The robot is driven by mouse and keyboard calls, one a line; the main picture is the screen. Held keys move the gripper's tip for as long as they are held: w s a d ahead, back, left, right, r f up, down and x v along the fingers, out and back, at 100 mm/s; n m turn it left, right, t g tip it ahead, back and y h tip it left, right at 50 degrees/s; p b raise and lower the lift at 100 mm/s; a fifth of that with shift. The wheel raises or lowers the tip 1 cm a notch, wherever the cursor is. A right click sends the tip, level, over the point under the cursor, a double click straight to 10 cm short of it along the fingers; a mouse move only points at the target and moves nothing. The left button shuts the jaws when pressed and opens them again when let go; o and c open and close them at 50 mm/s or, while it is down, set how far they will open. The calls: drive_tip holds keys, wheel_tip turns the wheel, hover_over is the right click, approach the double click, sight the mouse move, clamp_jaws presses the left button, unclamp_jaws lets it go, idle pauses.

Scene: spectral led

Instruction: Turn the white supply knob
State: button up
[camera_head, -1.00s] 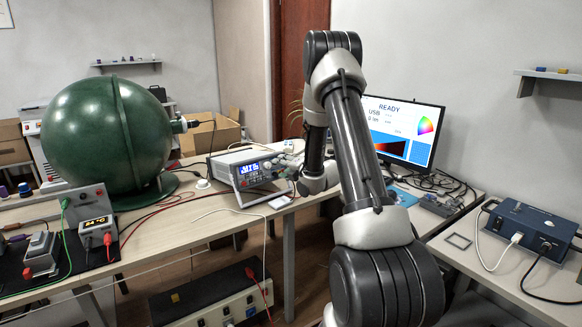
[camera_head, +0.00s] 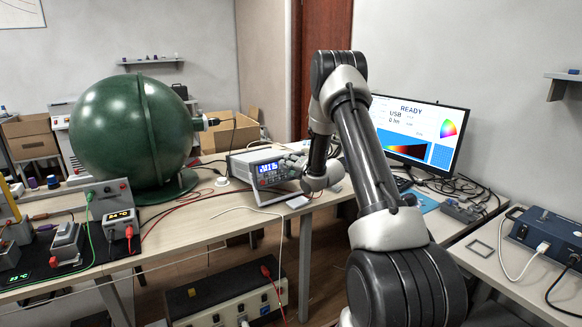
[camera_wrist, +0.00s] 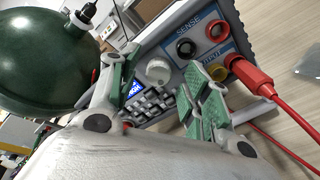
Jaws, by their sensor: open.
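The white supply knob (camera_wrist: 158,71) is a round knob on the front panel of the power supply, beside its keypad and blue display in the wrist view. The grey-white power supply (camera_head: 258,160) stands on the wooden bench in the head view, its display lit. My gripper (camera_wrist: 162,66) is open, its green-padded fingers on either side of the knob in the picture; I cannot tell whether they touch it. In the head view my gripper (camera_head: 296,164) is at the supply's right front, and the knob is hard to make out there.
A red plug (camera_wrist: 248,76) with its cable sits in the panel near the right finger, below black and red sockets. A large green sphere (camera_head: 130,130) stands left of the supply. A monitor (camera_head: 415,135) reading READY stands to the right. Cables lie on the bench.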

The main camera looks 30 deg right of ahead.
drive_tip(key=c, duration=1)
drive_tip(key=shift+c, duration=0.2)
drive_tip(key=shift+m, duration=0.3)
drive_tip(key=shift+s+f+m+t, duration=0.1)
drive_tip(key=shift+f+m+t, duration=0.1)
drive_tip(key=shift+m, duration=4.7)
drive_tip(key=shift+f+m+t, duration=0.1)
drive_tip(key=shift+m+t, duration=0.1)
drive_tip(key=shift+m, duration=4.7)
